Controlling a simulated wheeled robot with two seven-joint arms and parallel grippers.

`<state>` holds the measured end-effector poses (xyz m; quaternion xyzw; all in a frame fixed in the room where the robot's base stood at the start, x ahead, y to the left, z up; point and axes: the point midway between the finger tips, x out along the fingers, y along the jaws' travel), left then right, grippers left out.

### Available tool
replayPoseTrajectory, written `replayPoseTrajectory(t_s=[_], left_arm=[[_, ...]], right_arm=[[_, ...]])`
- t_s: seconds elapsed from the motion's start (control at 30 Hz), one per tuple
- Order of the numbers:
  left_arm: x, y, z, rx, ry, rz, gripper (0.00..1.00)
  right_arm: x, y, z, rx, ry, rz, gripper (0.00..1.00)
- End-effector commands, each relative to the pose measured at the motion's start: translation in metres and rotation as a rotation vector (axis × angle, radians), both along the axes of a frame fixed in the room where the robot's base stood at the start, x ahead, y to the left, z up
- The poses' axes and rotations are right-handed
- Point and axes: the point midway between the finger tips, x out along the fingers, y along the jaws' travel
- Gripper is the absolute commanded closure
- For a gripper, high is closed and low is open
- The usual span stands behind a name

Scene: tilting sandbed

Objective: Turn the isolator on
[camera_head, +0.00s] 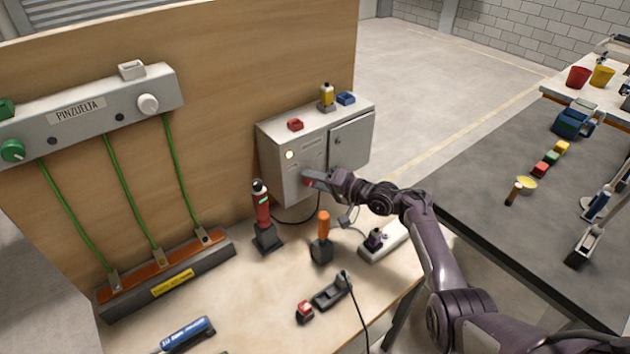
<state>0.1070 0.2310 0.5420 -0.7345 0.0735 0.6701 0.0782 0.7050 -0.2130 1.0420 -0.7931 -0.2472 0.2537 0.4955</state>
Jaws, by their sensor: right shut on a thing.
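The grey control box (284,180) stands on the bench against the wooden board. Low on its front is a small red part (307,182) that looks like the isolator handle. My right gripper (314,180) reaches in from the right and is shut on this red part. The fingers cover much of it, so its exact turn position cannot be told. A round pale yellow lamp (289,155) is on the box front above it. My left gripper is not in view.
Red (295,124), yellow (326,96) and blue (345,98) items sit on the box top. A red-and-black tool (262,215), an orange-handled tool (322,235), a socket strip (385,243) and a cable are below on the bench. The PINZUELTA panel (85,110) is left.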

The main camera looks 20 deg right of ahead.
Motion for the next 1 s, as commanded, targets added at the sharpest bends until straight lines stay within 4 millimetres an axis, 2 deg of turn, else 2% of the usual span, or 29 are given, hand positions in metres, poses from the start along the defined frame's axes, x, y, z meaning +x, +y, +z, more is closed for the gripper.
replayPoseTrajectory(t_s=[0.3, 0.73, 0.77, 0.9, 1.0], left_arm=[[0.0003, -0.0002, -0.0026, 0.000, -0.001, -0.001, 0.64], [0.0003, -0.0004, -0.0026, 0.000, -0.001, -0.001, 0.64], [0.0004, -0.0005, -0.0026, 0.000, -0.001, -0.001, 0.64], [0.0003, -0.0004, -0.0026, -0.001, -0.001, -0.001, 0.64], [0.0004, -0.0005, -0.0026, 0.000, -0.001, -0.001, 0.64]], right_arm=[[0.0003, -0.0008, -0.0006, 0.078, 0.029, -0.001, 0.85], [0.0002, -0.0008, -0.0007, 0.087, 0.032, -0.002, 0.85], [0.0002, -0.0008, -0.0007, 0.087, 0.032, -0.002, 0.61], [0.0002, -0.0007, -0.0007, 0.086, 0.032, -0.001, 0.43], [0.0002, -0.0005, -0.0007, 0.085, 0.031, -0.001, 0.41]])
